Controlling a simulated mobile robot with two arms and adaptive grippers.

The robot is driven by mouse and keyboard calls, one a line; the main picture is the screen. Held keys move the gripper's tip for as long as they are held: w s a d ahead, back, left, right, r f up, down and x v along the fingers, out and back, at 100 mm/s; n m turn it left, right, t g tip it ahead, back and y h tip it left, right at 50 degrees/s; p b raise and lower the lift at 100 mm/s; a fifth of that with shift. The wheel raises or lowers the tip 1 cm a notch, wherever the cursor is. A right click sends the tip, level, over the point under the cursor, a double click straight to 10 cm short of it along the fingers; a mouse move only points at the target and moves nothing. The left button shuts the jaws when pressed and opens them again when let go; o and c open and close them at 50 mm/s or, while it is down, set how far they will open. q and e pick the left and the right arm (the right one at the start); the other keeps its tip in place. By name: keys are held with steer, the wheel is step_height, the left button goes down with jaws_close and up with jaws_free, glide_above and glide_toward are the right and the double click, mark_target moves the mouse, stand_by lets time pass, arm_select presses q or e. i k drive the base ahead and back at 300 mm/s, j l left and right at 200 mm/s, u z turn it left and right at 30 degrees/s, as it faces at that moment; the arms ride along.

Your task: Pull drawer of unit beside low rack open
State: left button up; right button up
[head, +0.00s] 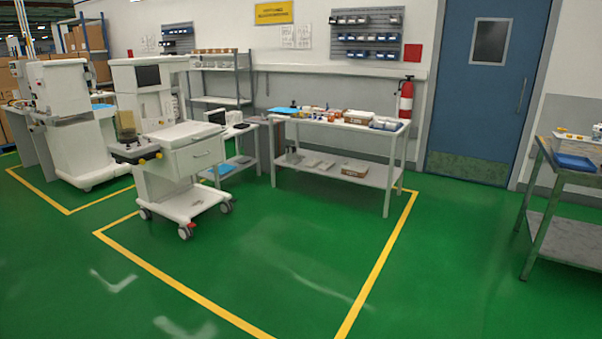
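A white anaesthesia unit (163,190) on castors stands left of centre, inside a yellow floor outline. Its drawer (198,160) has a white front with a small handle (202,155) and looks shut. The front faces toward the lower right of the picture. A low rack (238,168) with a lower shelf stands just behind and to the right of this unit, partly hidden by it. A second white unit (66,148) stands farther left; no drawer can be made out on it. Neither of my grippers is in view.
A white workbench (387,131) with small parts stands along the wall, right of the low rack. A taller grey shelf (220,101) is behind the unit. A metal table (560,212) is at the right edge. The green floor (270,240) before the unit is clear.

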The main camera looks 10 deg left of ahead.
mark_target(192, 159)
steer(key=i+j+u, duration=0.2)
steer(key=i+u, duration=0.2)
steer(key=i, duration=0.75)
steer(key=i+l+u, duration=0.15)
steer(key=i+u, duration=0.2)
steer(key=i, duration=0.8)
steer(key=i+z, duration=0.15)
steer(key=i, duration=0.65)
steer(key=i+j+z, duration=0.1)
steer(key=i, duration=0.7)
steer(key=i+j+z, duration=0.15)
steer(key=i, duration=0.6)
steer(key=i+u, duration=0.15)
steer(key=i, duration=0.35)
steer(key=i+l+u, duration=0.15)
steer(key=i, duration=0.3)
